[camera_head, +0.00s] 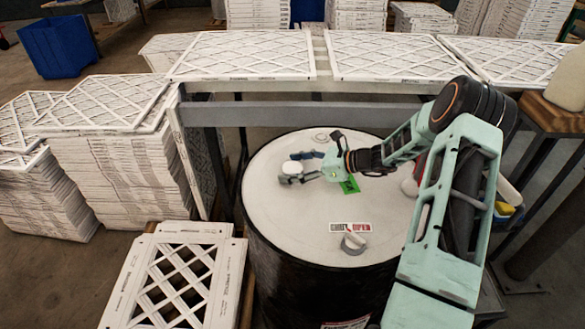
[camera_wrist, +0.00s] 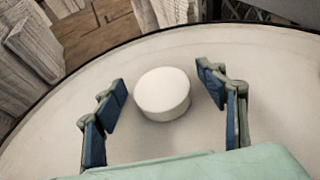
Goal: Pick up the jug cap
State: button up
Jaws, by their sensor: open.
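The jug cap (camera_wrist: 163,93) is a small white round cap on the pale drum top. In the wrist view it sits between the fingertips of my gripper (camera_wrist: 162,91), which is open, with a visible gap on each side. In the head view the cap (camera_head: 292,168) is at the left part of the drum top, at the end of my gripper (camera_head: 298,169). My gripper reaches over the drum from the right, low above its surface. I cannot tell whether the fingers touch the drum.
The black drum (camera_head: 262,222) also carries a grey-white roll (camera_head: 353,243), a label (camera_head: 350,227) and a green tag (camera_head: 349,186). Stacked filters (camera_head: 120,150) stand at the left. A filter-covered bench (camera_head: 300,111) runs behind. A white jug (camera_head: 568,80) stands on a wooden stand at the right.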

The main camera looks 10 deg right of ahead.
jog(key=c, duration=0.9)
jog(key=shift+o, duration=0.2)
